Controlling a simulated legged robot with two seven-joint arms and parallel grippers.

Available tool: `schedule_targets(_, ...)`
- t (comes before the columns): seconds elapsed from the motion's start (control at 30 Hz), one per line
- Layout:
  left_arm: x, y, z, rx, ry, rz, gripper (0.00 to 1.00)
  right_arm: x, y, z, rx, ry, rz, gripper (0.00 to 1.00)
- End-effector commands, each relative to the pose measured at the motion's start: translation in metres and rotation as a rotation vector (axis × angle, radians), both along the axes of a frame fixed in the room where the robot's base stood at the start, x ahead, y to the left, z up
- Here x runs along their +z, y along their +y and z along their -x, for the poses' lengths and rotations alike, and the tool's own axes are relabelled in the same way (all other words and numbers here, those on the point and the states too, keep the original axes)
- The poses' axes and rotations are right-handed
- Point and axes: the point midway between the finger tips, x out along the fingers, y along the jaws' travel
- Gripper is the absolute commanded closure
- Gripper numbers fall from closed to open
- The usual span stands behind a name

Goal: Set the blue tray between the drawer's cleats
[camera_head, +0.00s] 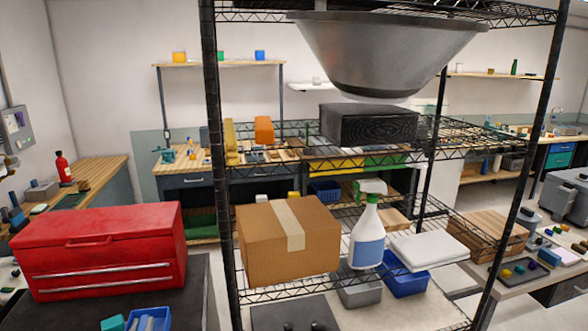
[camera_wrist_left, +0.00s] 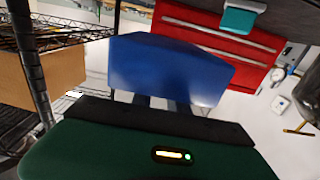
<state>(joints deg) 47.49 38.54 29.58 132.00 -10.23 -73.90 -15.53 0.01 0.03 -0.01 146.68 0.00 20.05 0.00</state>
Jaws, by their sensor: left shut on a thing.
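The blue tray (camera_wrist_left: 170,68) fills the middle of the left wrist view, showing a plain blue face. The grey fingers of my left gripper (camera_wrist_left: 163,103) are shut on its near edge. The tray hides where the fingertips end. In the head view a blue open shape (camera_head: 151,319) with grey pieces in it is cut by the bottom edge; I cannot tell whether it is this tray with my fingers. I cannot make out the drawer or its cleats for sure. My right gripper is not in view.
A red toolbox (camera_head: 100,250) stands on a dark counter at left, with a teal block (camera_head: 112,323) in front. A wire rack post (camera_head: 215,150) rises beside it. The rack holds a cardboard box (camera_head: 288,240), spray bottle (camera_head: 367,240) and blue bin (camera_head: 405,280).

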Motion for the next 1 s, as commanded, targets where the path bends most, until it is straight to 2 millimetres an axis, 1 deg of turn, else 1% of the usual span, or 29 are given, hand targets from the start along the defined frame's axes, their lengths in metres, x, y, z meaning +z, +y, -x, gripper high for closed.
schedule_targets(0.03, -0.010, -0.009, 0.002, -0.016, 0.009, 0.002, 1.00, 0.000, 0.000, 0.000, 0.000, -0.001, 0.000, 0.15)
schedule_targets(0.17, -0.028, -0.028, 0.006, -0.051, 0.016, -0.007, 1.00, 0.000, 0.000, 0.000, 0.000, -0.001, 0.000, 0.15)
schedule_targets(0.37, -0.062, -0.066, 0.020, -0.114, 0.026, -0.017, 1.00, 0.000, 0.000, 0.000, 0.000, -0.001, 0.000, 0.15)
schedule_targets(0.5, -0.086, -0.103, 0.039, -0.167, 0.025, -0.017, 1.00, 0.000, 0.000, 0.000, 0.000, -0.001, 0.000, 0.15)
schedule_targets(0.6, -0.101, -0.130, 0.056, -0.200, 0.018, -0.008, 1.00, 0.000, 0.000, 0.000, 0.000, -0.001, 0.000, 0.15)
schedule_targets(0.7, -0.111, -0.151, 0.071, -0.222, 0.011, 0.002, 1.00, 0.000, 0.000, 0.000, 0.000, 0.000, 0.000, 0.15)
schedule_targets(0.8, -0.115, -0.162, 0.080, -0.228, 0.004, 0.007, 1.00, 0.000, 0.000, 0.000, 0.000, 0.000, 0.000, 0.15)
schedule_targets(1.0, -0.114, -0.164, 0.082, -0.231, -0.005, 0.004, 1.00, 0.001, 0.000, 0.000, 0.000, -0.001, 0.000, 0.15)
